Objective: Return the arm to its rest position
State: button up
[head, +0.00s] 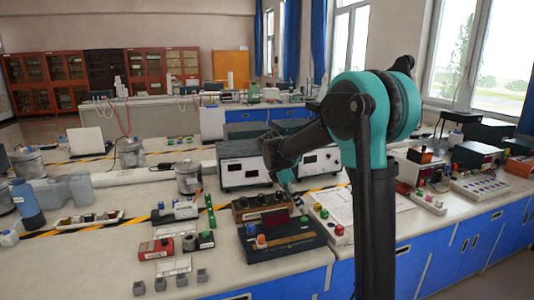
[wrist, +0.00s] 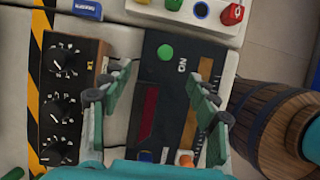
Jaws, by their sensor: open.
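My arm (head: 372,120) is raised and bent, reaching over the workbench in the head view. My gripper (wrist: 158,92) is open in the wrist view, with its green fingers wide apart and nothing between them. It hangs above a black device (wrist: 170,68) that has a green button, a red window and an "ON" label. The head view shows this black device (head: 283,250) at the bench's front edge. In the head view my gripper (head: 285,178) is partly hidden behind my arm, near the white-fronted instruments.
A wooden box with knobs (wrist: 66,100) lies left of the device. White-fronted instruments (head: 240,172) stand behind. Small devices (head: 172,247) and bottles (head: 27,203) crowd the bench (head: 105,255). A brown barrel-like object (wrist: 268,122) is close on the right in the wrist view.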

jog(key=s+d+f+m+t+y, duration=0.1)
jog(key=s+d+f+m, duration=0.2)
jog(key=s+m, duration=0.4)
jog(key=s+d+f+m+t+y, duration=0.1)
jog(key=s+f+m, duration=0.4)
jog(key=s, duration=0.7)
jog(key=s+d+f+m+y, duration=0.2)
jog(key=s+d+f+m, duration=0.2)
jog(key=s+m, duration=0.5)
jog(key=shift+s+d+m+t, duration=0.2)
jog(key=shift+d+m+t, duration=0.1)
jog(key=shift+d+t, duration=0.15)
jog(key=shift+r, duration=0.1)
